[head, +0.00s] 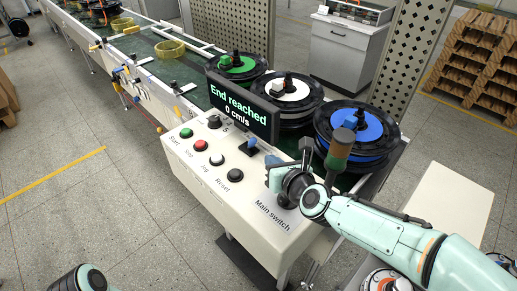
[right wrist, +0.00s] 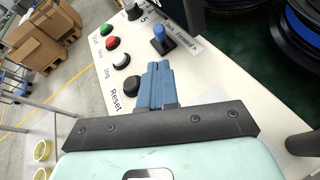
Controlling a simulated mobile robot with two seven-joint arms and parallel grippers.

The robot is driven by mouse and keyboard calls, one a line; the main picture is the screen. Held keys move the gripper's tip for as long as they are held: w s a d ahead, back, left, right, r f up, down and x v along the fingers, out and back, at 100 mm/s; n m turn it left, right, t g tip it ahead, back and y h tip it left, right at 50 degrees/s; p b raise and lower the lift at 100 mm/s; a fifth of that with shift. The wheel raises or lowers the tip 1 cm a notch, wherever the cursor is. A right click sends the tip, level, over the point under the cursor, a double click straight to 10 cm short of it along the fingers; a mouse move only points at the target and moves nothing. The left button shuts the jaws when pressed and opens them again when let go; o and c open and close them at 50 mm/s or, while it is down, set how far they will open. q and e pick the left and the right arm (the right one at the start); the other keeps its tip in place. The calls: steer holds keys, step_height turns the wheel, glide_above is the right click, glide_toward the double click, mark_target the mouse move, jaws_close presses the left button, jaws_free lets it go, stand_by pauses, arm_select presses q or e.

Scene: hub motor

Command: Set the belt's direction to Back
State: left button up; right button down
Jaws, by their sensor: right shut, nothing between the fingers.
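The white control panel (head: 190,165) carries a small lever with a blue handle (head: 252,143) on a black base, just below the display. In the right wrist view the lever (right wrist: 163,33) stands beside a label that partly reads "Forward". I cannot tell which way it is set. My right gripper (head: 271,162) is over the panel near the lever. In the right wrist view its blue fingers (right wrist: 156,66) are shut and empty, with a gap between them and the lever. The display (head: 240,105) reads "End reached, 0 cm/s". My left gripper is not in view.
Green (head: 187,132), red (head: 201,145), white (head: 217,159) and black (head: 236,174) buttons line the panel's left side. A black knob (head: 214,121) is near the display. Reels, including a blue one (head: 372,128), stand close behind the panel. The conveyor (head: 140,45) runs to the back left.

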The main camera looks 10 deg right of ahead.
steer(key=p, duration=0.3)
glide_toward(253, 145)
steer(key=x, duration=0.5)
steer(key=shift+w+f+p, duration=0.25)
steer(key=shift+w+p, duration=0.1)
steer(key=shift+w, duration=0.05)
steer(key=shift+a+r+p, duration=0.1)
steer(key=shift+r+p, duration=0.15)
steer(key=shift+p, duration=0.3)
steer(key=shift+w+g, duration=0.15)
steer(key=shift+g, duration=0.15)
steer(key=shift+p, duration=0.3)
